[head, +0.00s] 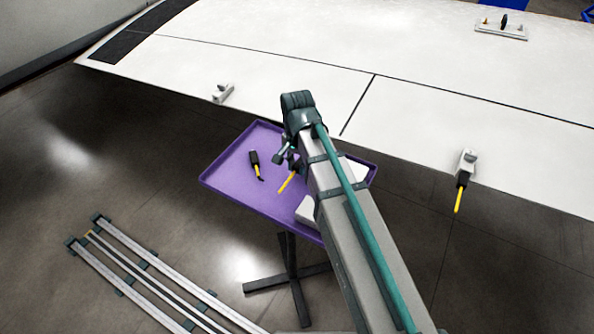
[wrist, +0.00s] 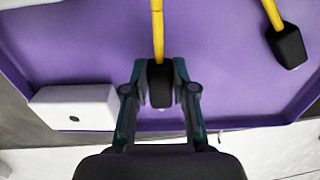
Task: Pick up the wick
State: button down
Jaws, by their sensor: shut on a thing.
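My gripper (head: 287,158) is over the purple tray. In the wrist view my gripper (wrist: 158,82) is shut on the black base of a wick (wrist: 160,84), one finger on each side. Its yellow rod points away from my palm, and it also shows in the head view (head: 287,183). I cannot tell whether this wick touches the tray or is just above it. A second wick (head: 254,158), black with a yellow part, lies on the tray to the left; it also shows in the wrist view (wrist: 288,46).
The purple tray (head: 225,181) stands on a dark pedestal beside the white wing panel (head: 300,55). A white block (wrist: 78,107) lies on the tray. Another black and yellow wick (head: 459,192) hangs from a wing-edge fitting at right. Rails (head: 150,270) lie on the floor.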

jog(key=s+r+b, duration=0.3)
jog(key=s+r, duration=0.7)
jog(key=s, duration=0.4)
jog(key=shift+d+r, duration=0.2)
jog(key=shift+d, duration=0.1)
jog(key=c, duration=1.5)
grip_release()
grip_shut()
jog(key=shift+f, duration=0.1)
